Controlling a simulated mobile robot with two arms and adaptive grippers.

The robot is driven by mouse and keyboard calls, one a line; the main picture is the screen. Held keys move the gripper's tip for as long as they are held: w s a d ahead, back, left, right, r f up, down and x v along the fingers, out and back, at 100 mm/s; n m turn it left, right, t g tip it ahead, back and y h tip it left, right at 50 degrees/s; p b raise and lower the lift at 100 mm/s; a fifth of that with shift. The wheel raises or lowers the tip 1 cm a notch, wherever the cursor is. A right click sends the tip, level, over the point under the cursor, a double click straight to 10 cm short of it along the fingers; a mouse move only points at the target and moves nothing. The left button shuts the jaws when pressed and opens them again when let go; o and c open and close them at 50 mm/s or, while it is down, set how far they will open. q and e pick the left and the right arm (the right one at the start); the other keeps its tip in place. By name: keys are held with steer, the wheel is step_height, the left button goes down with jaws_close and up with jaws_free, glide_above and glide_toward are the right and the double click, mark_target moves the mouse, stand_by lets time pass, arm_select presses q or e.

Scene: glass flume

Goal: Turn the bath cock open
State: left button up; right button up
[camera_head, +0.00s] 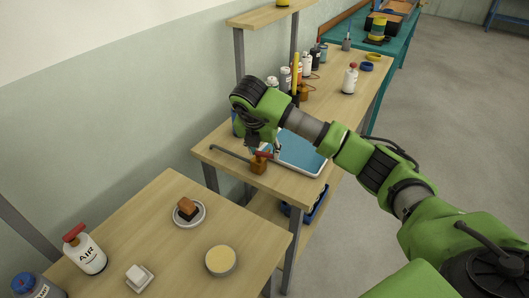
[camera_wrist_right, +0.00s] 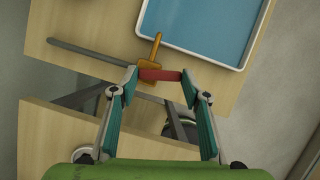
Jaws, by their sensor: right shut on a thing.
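The bath cock (camera_head: 258,168) has an orange-brown body with a red lever (camera_head: 264,154) and sits at the near end of the far bench. In the wrist view the cock's body (camera_wrist_right: 154,50) shows with the red lever (camera_wrist_right: 160,75) lying crosswise below it. My right gripper (camera_wrist_right: 160,78) is shut on the red lever, one finger at each end of it. In the head view my right gripper (camera_head: 266,149) comes down over the cock and partly hides it. A blue bath (camera_head: 320,168) with a pale rim lies beside the cock. My left gripper is not in view.
A grey rod (camera_head: 230,152) reaches left from the cock. Several bottles (camera_head: 306,65) stand behind my arm. A gap separates the benches.

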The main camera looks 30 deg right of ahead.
steer(key=shift+a+m, duration=0.1)
steer(key=shift+m, duration=0.4)
steer(key=o, duration=1.1)
steer(key=shift+r, duration=0.1)
steer(key=v, duration=1.2)
steer(key=shift+w+a, duration=0.2)
